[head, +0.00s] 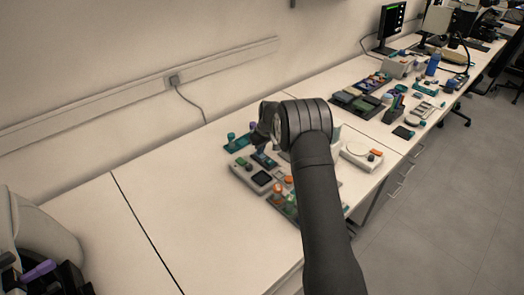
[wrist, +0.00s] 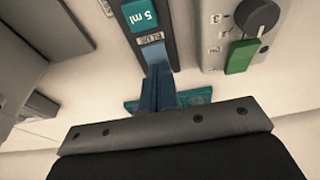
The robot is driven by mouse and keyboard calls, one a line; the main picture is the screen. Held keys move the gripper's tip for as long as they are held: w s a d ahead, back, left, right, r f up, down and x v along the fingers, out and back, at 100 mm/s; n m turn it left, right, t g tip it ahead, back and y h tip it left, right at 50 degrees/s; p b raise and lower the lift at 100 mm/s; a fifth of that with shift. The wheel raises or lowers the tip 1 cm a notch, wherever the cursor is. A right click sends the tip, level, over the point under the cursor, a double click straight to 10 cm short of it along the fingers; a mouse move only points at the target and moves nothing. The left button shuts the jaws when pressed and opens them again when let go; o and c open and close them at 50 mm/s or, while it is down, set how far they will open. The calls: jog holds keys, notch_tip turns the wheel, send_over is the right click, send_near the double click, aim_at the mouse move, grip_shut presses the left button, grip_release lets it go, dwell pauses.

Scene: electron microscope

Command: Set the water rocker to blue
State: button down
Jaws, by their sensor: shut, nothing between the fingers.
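In the wrist view a dark narrow panel (wrist: 168,38) runs in from the top edge. It carries a teal block marked 5 ml and a small label (wrist: 150,39) that seems to read BLUE. A blue surface (wrist: 157,56) lies just below the label and may be part of the water rocker. My gripper (wrist: 158,78) is shut and empty, its fingertips over or against that blue surface; I cannot tell whether they touch. The fingers hide much of it, so the rocker's setting cannot be read. In the head view my gripper (head: 264,145) is down at the bench devices, partly hidden by my wrist.
A pale box with a dark knob (wrist: 256,17) and a green lever (wrist: 242,56) stands right of the panel. A teal piece (wrist: 196,97) lies behind my fingers. In the head view a white round device (head: 361,155) stands to the right.

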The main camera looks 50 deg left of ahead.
jog(key=shift+r, duration=0.55)
jog(key=v, duration=0.3)
jog(key=shift+a+r, duration=0.15)
jog(key=shift+a, duration=0.25)
jog(key=d+v, duration=0.2)
jog(key=v, duration=0.7)
jog(key=shift+d, duration=0.2)
send_over(261, 156)
jog(key=shift+h, duration=0.3)
notch_tip(261, 156, down, 9)
jog(key=shift+f, duration=0.1)
notch_tip(261, 156, up, 6)
jog(key=d, duration=0.1)
